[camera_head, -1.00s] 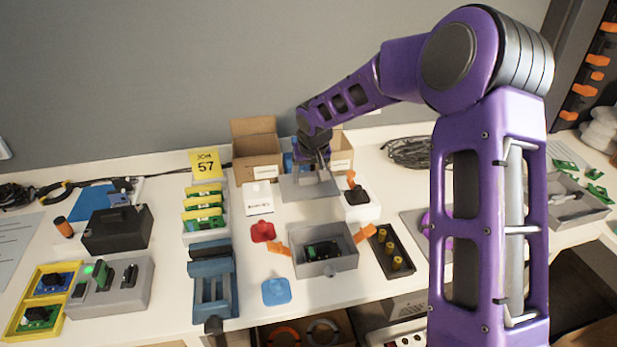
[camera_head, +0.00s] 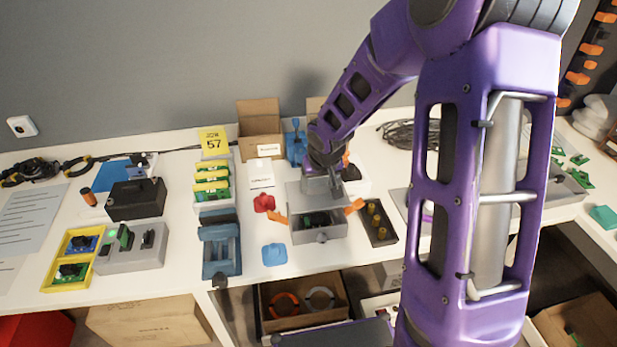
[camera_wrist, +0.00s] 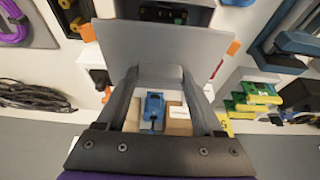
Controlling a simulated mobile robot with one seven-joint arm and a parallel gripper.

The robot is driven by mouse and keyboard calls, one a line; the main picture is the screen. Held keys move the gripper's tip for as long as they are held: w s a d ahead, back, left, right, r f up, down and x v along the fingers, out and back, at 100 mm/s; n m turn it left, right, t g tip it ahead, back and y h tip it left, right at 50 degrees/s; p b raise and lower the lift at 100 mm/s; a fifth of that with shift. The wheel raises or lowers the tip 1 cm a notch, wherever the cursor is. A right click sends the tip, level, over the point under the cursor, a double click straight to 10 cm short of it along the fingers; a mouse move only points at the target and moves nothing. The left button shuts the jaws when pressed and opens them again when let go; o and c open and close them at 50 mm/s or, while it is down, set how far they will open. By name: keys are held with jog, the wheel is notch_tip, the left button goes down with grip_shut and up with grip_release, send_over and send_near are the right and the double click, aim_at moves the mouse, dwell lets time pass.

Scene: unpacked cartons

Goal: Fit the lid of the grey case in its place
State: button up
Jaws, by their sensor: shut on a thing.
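The grey case (camera_head: 322,236) stands open on the table, with a green board and dark parts inside. One orange clip (camera_head: 279,221) sticks out at its left side and another (camera_head: 354,207) at its right. My gripper (camera_head: 325,188) is shut on the flat grey lid (camera_head: 298,198), which is over the far part of the case. In the wrist view the lid (camera_wrist: 165,42) spans ahead of the fingers (camera_wrist: 160,72), and the case (camera_wrist: 190,14) shows beyond its edge. Whether lid and case touch, I cannot tell. The gripper hides part of the lid.
A dark tray with yellow cylinders (camera_head: 380,236) stands close right of the case. A red piece (camera_head: 264,203) and a blue piece (camera_head: 274,254) lie to its left. A blue fixture (camera_head: 220,248) stands farther left. An open carton (camera_head: 260,146) stands behind.

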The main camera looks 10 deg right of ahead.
aim_at(318, 195)
jog(key=shift+f+b, duration=1.8)
jog(key=shift+f, duration=0.35)
jog(key=shift+f, duration=0.2)
jog(key=shift+f+b, duration=1.05)
jog(key=shift+b, duration=0.15)
jog(key=o, duration=1.5)
jog(key=shift+r, duration=0.15)
jog(key=p+v, duration=0.7)
jog(key=v, duration=1)
jog(key=shift+r+p, duration=0.15)
jog(key=shift+p, duration=0.15)
